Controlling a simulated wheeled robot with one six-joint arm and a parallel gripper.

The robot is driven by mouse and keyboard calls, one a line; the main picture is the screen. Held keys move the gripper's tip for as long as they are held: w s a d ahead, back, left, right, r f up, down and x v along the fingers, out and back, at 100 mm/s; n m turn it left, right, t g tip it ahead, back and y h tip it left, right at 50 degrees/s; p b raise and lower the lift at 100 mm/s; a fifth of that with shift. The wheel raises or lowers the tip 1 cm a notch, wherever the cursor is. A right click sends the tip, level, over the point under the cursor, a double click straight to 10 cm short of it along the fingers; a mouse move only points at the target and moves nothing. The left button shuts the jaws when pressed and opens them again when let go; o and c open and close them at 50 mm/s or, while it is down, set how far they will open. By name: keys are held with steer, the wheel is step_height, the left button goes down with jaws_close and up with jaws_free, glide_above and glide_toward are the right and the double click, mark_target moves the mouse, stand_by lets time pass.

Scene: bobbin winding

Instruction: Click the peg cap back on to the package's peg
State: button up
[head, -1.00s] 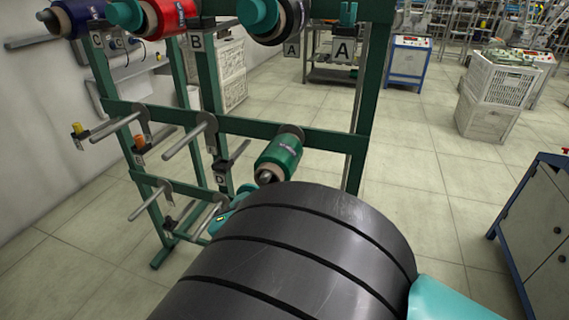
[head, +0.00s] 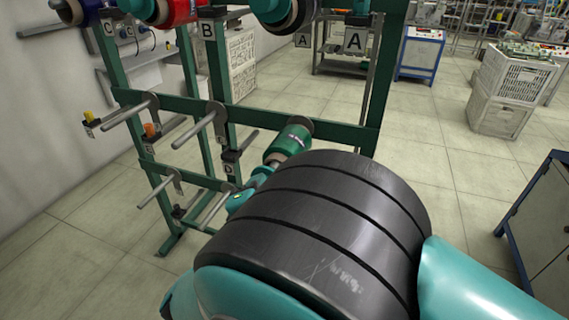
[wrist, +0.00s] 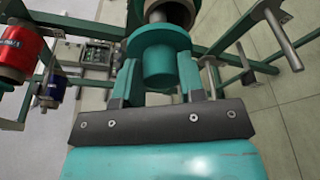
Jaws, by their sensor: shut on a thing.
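The teal peg cap (wrist: 158,62), with a wide flange and narrower knob, is between the two fingers of my gripper (wrist: 157,80) in the wrist view. My gripper is shut on the knob. The flange faces the green package (head: 288,143) on the rack. Its cardboard core (wrist: 172,12) shows just beyond the cap in the wrist view. The cap overlaps the core's end there; I cannot tell whether it touches the peg. In the head view my arm hides most of my gripper, low and left of the package.
The green rack (head: 340,138) has bare pegs (head: 195,130) to the left and lower left. Red (head: 180,10) and black (head: 290,15) packages hang above. A blue-framed cabinet (head: 545,215) stands at the right. The floor between is clear.

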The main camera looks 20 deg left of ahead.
steer(key=shift+w+d, duration=0.1)
steer(key=shift+w, duration=1.3)
steer(key=shift+w, duration=0.4)
steer(key=shift+w, duration=0.15)
steer(key=o, duration=1.1)
